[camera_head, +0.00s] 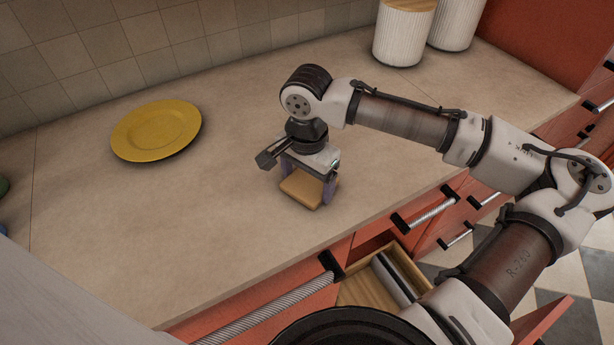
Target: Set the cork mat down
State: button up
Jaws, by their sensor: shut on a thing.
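The cork mat (301,190) is a small, flat, tan square between the fingers of my gripper (308,186), low over the beige countertop (230,215). My gripper points down and is shut on the mat. The mat is at or just above the counter surface; I cannot tell whether it touches. Its far part is hidden by the gripper body.
A yellow plate (157,130) lies on the counter to the left. Two white ribbed canisters (402,35) stand at the back right. Below the counter's front edge, an open drawer (357,289) holds a grey item. The counter around the gripper is clear.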

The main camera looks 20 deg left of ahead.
aim_at(307, 184)
jog(key=o, duration=0.9)
jog(key=shift+f, duration=0.1)
notch_tip(307, 184, up, 12)
jog(key=b, duration=0.1)
jog(key=shift+r, duration=0.2)
